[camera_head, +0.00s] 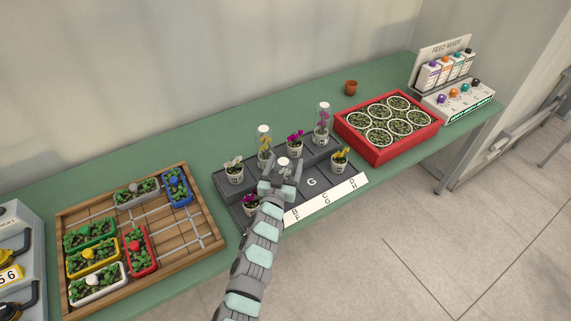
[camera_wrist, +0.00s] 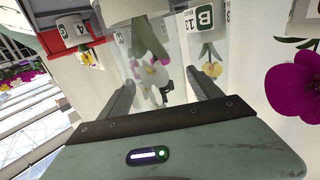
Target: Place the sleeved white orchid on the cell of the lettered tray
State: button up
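The sleeved white orchid (camera_wrist: 153,76) sits between the two fingers of my gripper (camera_wrist: 165,95) in the wrist view, its clear sleeve against both fingers. That view is turned over, so its pot (camera_wrist: 130,8) is at the top. In the head view my gripper (camera_head: 281,180) is over the middle of the dark lettered tray (camera_head: 228,190), with the white top of the sleeve (camera_head: 284,162) showing between the fingers. I cannot tell whether the pot touches the tray. A cell lettered G (camera_head: 312,182) is bare, right of my gripper.
Potted orchids stand around my gripper: white (camera_head: 234,170), sleeved yellow (camera_head: 264,142), magenta (camera_head: 294,141), sleeved magenta (camera_head: 322,124), yellow (camera_head: 340,158) and magenta front left (camera_head: 251,203). A red crate (camera_head: 375,154) stands right, a wooden planter tray (camera_head: 190,240) left.

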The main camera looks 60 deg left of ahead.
jog(key=shift+r, duration=0.25)
jog(key=v, duration=1.2)
jog(key=shift+f, duration=0.15)
